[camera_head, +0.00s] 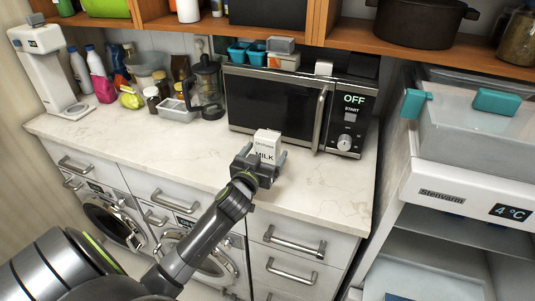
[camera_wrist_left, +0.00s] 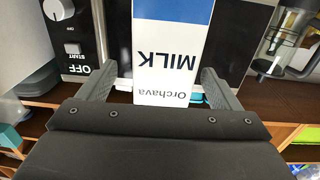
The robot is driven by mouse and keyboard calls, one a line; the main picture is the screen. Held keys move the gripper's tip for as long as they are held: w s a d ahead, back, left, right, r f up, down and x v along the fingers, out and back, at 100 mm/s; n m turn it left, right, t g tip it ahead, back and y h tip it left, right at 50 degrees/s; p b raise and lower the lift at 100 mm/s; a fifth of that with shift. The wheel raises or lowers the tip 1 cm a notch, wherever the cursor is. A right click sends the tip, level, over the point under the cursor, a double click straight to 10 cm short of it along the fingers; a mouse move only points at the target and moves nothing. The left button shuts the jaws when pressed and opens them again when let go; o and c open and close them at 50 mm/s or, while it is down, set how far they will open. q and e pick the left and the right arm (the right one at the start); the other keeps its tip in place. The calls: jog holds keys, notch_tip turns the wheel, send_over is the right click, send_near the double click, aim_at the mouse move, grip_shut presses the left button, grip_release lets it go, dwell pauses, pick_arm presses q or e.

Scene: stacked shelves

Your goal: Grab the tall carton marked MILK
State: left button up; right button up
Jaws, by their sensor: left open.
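The white MILK carton (camera_head: 268,139) stands upright on the marble counter in front of the microwave. In the left wrist view the carton (camera_wrist_left: 170,50) appears upside down, white with a blue band and the word MILK. My left gripper (camera_head: 263,158) is at the carton, and its lower part is hidden behind the gripper. In the left wrist view the open fingers (camera_wrist_left: 157,72) show on either side of the carton, with a clear gap at the left finger and little gap at the right one. My right gripper is not in view.
The microwave (camera_head: 270,107) stands close behind the carton. A wooden shelf (camera_head: 345,70) hangs above. The counter (camera_head: 330,190) is clear to the right of the carton.

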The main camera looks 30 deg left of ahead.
pick_arm(q)
jog(key=shift+w+a+r+p, duration=0.25)
jog(key=shift+w+p, duration=0.1)
jog(key=shift+w, duration=0.2)
jog(key=p+x, duration=0.1)
jog(key=x, duration=0.2)
jog(key=shift+a, duration=0.1)
jog(key=shift+w+a+f, duration=0.1)
jog(key=shift+w, duration=0.45)
jog(key=c, duration=1.4)
